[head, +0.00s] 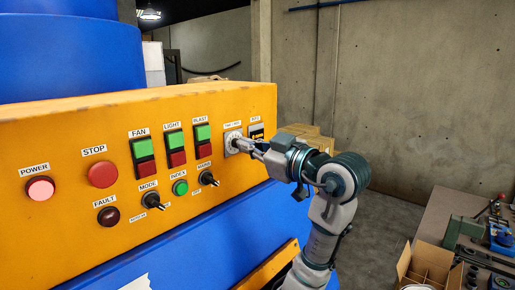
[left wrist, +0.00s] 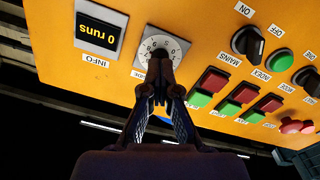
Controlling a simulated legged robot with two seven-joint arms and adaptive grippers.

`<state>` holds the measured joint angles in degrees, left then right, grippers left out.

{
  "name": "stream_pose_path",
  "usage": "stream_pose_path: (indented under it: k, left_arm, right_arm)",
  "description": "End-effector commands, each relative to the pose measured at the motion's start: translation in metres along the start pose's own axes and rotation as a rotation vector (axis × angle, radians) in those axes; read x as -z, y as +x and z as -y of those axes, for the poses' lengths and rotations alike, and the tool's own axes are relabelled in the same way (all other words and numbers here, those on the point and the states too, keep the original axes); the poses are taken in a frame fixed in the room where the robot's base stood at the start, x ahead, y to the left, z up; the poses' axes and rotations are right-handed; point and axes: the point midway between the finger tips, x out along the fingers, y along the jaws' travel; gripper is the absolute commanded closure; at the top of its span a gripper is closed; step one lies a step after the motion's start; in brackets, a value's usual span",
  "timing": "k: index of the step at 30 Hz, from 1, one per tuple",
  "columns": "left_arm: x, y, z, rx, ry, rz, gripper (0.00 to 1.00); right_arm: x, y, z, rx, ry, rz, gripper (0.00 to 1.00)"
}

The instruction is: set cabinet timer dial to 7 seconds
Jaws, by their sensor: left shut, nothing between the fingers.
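The timer dial (head: 231,136) is a round white-faced dial on the right part of the orange cabinet front (head: 90,145). My left gripper (head: 240,144) comes to it from the right, with its fingers shut and empty at the dial. In the left wrist view the dial (left wrist: 180,47) appears upside down with numbers around its rim. The shut fingertips (left wrist: 160,62) cover its centre and lower part there. The pointer and its setting are hidden, and I cannot tell whether the fingers touch the dial. My right gripper is out of view.
An info display (left wrist: 99,35) beside the dial reads "0 runs". Left of the dial in the head view are green-red switch pairs (head: 203,144), black selector knobs (head: 208,178) and a red stop button (head: 102,174). A cluttered bench (head: 450,215) stands at the right.

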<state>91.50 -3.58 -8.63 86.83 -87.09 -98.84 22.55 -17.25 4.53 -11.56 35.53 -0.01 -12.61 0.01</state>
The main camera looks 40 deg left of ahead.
Motion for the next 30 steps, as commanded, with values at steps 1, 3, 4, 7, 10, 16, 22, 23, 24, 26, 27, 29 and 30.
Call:
stream_pose_path:
  k: [1,3,4,7,10,16,22,23,24,26,27,29,30]
  left_arm:
    - [-0.002,0.003,0.0,0.002,-0.033,0.003,1.0]
    - [-0.001,0.004,0.0,0.002,-0.085,0.001,1.0]
    - [-0.001,0.004,0.0,0.002,-0.107,0.001,1.0]
    - [-0.001,0.004,0.0,0.002,-0.177,0.0,1.0]
    - [-0.001,0.005,0.0,0.002,-0.239,-0.002,1.0]
    - [-0.001,0.005,0.0,0.002,-0.312,-0.005,0.92]
    - [-0.001,0.005,0.001,0.004,-0.31,-0.003,0.54]
    - [-0.001,0.005,0.001,0.004,-0.31,-0.003,0.54]
    - [-0.001,0.004,0.001,0.003,-0.309,-0.004,0.54]
    - [0.0,0.002,0.001,0.002,-0.309,-0.005,0.54]
    - [0.0,0.0,0.0,0.001,-0.309,-0.006,0.54]
    - [0.001,-0.003,0.0,-0.001,-0.309,-0.007,0.54]
    - [0.001,-0.005,-0.001,-0.002,-0.308,-0.008,0.54]
  right_arm:
    - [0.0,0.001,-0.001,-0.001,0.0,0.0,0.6]
    - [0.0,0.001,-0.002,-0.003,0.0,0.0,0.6]
    - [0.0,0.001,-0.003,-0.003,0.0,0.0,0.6]
    - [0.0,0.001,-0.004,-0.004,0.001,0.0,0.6]
    - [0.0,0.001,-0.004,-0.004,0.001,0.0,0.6]
    - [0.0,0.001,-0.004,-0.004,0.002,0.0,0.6]
    - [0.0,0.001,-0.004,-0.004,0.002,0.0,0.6]
    - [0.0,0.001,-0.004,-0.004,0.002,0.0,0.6]
    - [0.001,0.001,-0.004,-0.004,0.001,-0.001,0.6]
    - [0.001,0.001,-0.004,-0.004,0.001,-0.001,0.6]
    - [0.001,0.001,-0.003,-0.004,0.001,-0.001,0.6]
    - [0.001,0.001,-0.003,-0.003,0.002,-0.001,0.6]
    - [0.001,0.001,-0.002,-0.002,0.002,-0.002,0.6]
